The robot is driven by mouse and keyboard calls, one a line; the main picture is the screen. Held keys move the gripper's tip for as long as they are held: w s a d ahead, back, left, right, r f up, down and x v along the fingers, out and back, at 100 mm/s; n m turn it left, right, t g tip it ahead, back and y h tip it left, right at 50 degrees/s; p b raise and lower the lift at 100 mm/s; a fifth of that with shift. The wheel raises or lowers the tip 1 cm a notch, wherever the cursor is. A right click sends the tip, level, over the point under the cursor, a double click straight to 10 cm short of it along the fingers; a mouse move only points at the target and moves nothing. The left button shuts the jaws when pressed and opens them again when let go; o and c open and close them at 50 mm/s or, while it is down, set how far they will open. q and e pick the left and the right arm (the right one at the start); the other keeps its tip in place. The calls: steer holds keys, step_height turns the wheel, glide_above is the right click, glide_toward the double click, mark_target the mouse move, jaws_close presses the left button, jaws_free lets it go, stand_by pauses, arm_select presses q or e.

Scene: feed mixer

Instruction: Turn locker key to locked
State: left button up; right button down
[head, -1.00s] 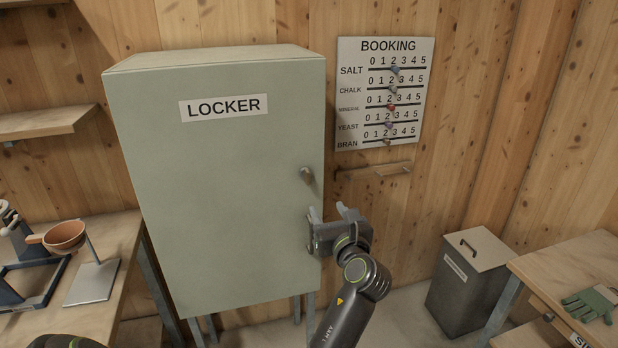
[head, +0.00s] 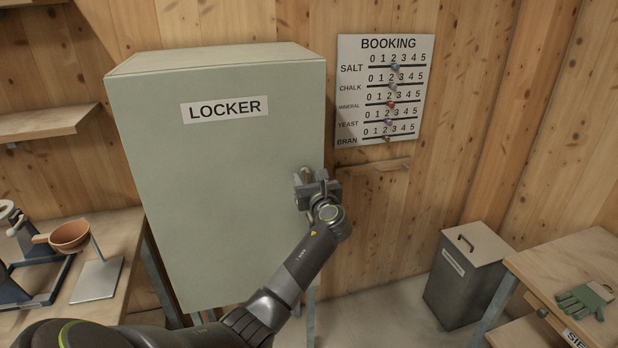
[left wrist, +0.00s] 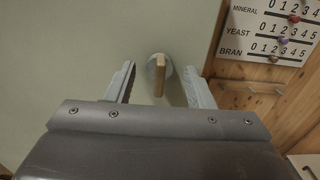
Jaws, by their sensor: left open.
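The locker (head: 215,200) is a pale green cabinet with a closed door and a LOCKER label, left of centre in the head view. Its key (left wrist: 159,76) is a tan bar on a round grey metal disc at the door's right side. In the left wrist view the bar stands about upright. My left gripper (left wrist: 158,88) is open, with one finger on each side of the key and visible gaps to both. In the head view the left gripper (head: 314,178) partly covers the key (head: 305,171). My right gripper is not in view.
A booking board (head: 385,90) with sliders hangs on the wooden wall right of the locker, above a small wall rail (head: 374,167). A grey lidded bin (head: 464,280) stands at right. A bench (head: 575,265) bears a green glove (head: 585,300). A left bench holds a brown pan (head: 70,236).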

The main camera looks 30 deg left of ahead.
arm_select(q)
steer(key=shift+w+a, duration=0.1)
steer(key=shift+a, duration=0.05)
steer(key=c, duration=0.9)
steer(key=n+b, duration=0.1)
steer(key=n, duration=0.3)
steer(key=shift+f+n+b, duration=0.1)
steer(key=shift+n+b, duration=0.25)
steer(key=shift+n, duration=0.05)
steer(key=n+b, duration=0.1)
steer(key=n, duration=0.2)
steer(key=shift+a+f+n+b, duration=0.1)
steer(key=shift+n+b, duration=0.2)
steer(key=shift+b, duration=0.05)
steer(key=n+b, duration=0.3)
steer(key=n, duration=0.3)
steer(key=shift+f+b, duration=0.1)
steer(key=shift+b, duration=0.25)
steer(key=shift+n+b, duration=0.95)
steer(key=shift+n, duration=0.75)
